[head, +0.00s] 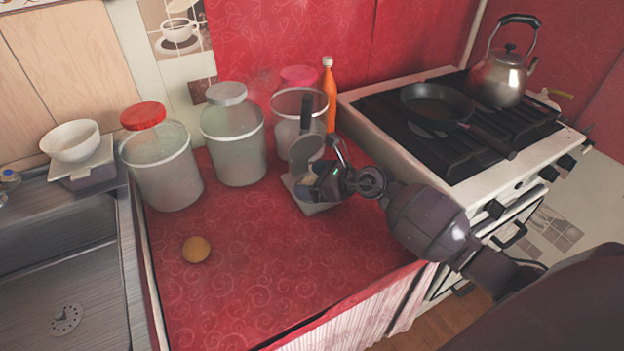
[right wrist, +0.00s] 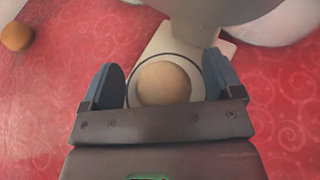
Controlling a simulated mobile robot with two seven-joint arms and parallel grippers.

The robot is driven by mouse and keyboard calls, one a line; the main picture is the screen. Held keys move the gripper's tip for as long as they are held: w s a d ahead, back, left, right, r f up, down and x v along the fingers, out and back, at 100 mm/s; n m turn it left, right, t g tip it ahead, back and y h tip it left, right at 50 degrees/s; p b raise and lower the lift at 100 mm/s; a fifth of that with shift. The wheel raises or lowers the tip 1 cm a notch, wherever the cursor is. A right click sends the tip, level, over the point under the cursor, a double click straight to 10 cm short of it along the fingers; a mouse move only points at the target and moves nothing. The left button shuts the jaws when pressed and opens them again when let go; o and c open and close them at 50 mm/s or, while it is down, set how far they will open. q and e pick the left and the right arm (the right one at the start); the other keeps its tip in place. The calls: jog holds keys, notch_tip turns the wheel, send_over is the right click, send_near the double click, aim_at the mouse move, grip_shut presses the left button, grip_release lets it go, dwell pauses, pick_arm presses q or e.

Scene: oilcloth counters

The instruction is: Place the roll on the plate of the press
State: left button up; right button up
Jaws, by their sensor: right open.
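The press stands on the red counter, with its raised round upper plate (head: 307,148) and pale base (head: 291,184) showing. In the right wrist view, a round tan roll (right wrist: 165,84) sits within the dark-rimmed round plate (right wrist: 136,72) of the press. My right gripper (head: 318,187) is over the press base. Its fingers are open on either side of that roll, with gaps showing, in the right wrist view (right wrist: 163,82). A second roll (head: 196,249) lies on the counter at the front left, apart from the gripper. My left gripper is not in view.
Lidded jars (head: 163,170) (head: 234,146) and a clear container (head: 297,103) stand behind and left of the press, near an orange bottle (head: 329,92). The stove (head: 400,140), with pan and kettle, is right. A sink (head: 60,265) is left. The front counter is mostly clear.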

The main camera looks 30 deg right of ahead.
jog(key=shift+r, duration=0.25)
jog(key=p+v, duration=0.1)
jog(key=v, duration=1)
jog(key=shift+s+d+p, duration=0.15)
jog(key=shift+s+p, duration=0.05)
jog(key=shift+p, duration=0.2)
jog(key=shift+s+d, duration=0.1)
jog(key=shift+s, duration=0.1)
